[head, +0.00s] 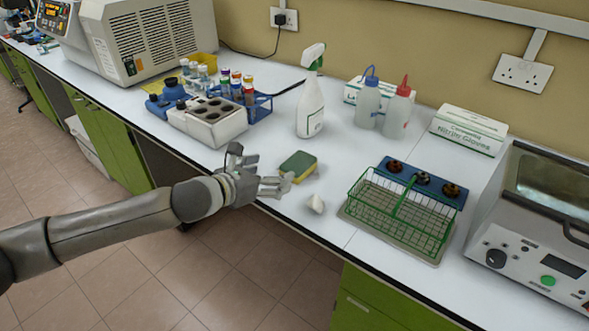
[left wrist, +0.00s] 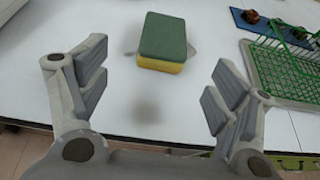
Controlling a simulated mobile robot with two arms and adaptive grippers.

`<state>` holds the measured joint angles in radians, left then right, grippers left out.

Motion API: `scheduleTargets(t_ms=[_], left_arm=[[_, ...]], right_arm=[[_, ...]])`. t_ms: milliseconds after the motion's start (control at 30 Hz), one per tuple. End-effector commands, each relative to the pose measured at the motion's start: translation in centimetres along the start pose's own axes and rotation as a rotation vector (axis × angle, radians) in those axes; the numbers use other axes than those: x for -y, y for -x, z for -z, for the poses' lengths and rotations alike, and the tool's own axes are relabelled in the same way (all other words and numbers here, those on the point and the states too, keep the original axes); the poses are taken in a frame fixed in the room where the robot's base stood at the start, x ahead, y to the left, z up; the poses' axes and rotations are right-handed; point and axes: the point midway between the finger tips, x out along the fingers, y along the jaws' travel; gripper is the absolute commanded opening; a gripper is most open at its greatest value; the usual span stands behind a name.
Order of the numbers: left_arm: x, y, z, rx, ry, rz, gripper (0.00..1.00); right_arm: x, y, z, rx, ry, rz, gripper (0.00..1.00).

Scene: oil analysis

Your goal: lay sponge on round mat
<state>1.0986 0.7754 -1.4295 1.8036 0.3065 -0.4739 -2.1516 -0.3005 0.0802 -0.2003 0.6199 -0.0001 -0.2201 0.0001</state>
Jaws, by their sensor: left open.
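The sponge (head: 298,165), green on top and yellow below, rests on the white bench in front of the spray bottle. It also shows in the left wrist view (left wrist: 163,41). A thin grey rounded edge (left wrist: 193,50), which looks like the round mat, shows at both sides of the sponge; the sponge covers most of it. My left gripper (head: 284,183) is open and empty at the bench's front edge, just short of the sponge. In the left wrist view the sponge lies beyond and between its fingers (left wrist: 156,83). My right gripper is not in view.
A spray bottle (head: 311,100) and a white vial block (head: 208,120) stand behind and left.

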Motion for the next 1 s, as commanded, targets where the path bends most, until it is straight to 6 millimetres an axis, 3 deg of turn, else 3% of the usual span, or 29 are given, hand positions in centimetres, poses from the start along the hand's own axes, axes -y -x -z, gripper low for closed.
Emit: scheduleTargets(t_ms=[100, 467, 700, 1000], left_arm=[[0.1, -1.7, 0.0, 0.000, 0.003, 0.001, 0.83], [0.2, -4.1, 0.0, -0.001, 0.006, 0.000, 0.83], [0.6, -7.1, 0.0, -0.001, 0.006, -0.001, 0.83], [0.6, -8.4, 0.0, -0.001, 0.005, 0.000, 0.83]], right_arm=[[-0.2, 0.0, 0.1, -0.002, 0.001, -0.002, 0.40], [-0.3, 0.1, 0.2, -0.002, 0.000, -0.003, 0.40], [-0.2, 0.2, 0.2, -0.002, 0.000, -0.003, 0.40], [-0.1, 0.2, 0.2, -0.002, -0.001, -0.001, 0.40]])
